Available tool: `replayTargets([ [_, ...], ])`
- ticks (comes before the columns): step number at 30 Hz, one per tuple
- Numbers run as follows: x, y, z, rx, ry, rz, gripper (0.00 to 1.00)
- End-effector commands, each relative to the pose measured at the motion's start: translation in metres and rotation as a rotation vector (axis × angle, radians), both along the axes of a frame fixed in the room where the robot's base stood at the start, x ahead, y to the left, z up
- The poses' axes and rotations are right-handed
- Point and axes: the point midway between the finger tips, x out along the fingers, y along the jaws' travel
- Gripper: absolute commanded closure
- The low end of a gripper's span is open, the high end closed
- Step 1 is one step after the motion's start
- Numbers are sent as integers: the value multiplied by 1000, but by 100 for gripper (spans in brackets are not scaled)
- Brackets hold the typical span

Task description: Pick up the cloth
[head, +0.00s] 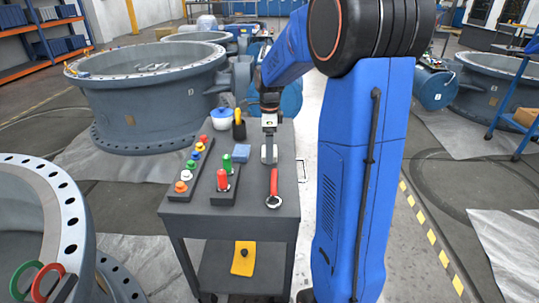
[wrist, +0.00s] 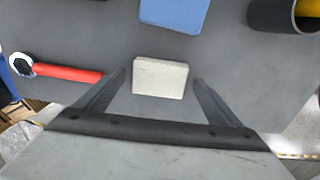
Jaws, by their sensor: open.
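A blue, flat, folded-looking piece (head: 235,153), which looks like the cloth, lies on the grey cart top, left of my gripper (head: 269,155). It also shows at the top edge of the wrist view (wrist: 174,12), partly cut off. A pale, off-white block (wrist: 160,77) lies on the cart top beneath my gripper. In the wrist view my gripper (wrist: 160,88) is open, with one finger on either side of the pale block. No contact with the block shows. In the head view the gripper largely hides the block.
A red-handled wrench (head: 273,188) lies nearer on the cart (head: 200,208). A black cup (head: 239,130) with a yellow item and a white-and-blue bowl (head: 220,119) stand at the back. A rack of coloured knobs (head: 188,172) and a red-and-green holder (head: 223,184) are at left.

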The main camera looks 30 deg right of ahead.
Motion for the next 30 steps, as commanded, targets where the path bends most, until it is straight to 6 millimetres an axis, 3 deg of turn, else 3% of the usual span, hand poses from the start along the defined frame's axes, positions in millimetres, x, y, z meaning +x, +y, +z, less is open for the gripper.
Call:
replayTargets([
  [7,0,0,-1,-1,-1,0,14],
  [12,0,0,-1,0,0,0,55],
  [23,1,0,4,-1,-2,0,56],
  [30,1,0,40,-1,-4,0,56],
])
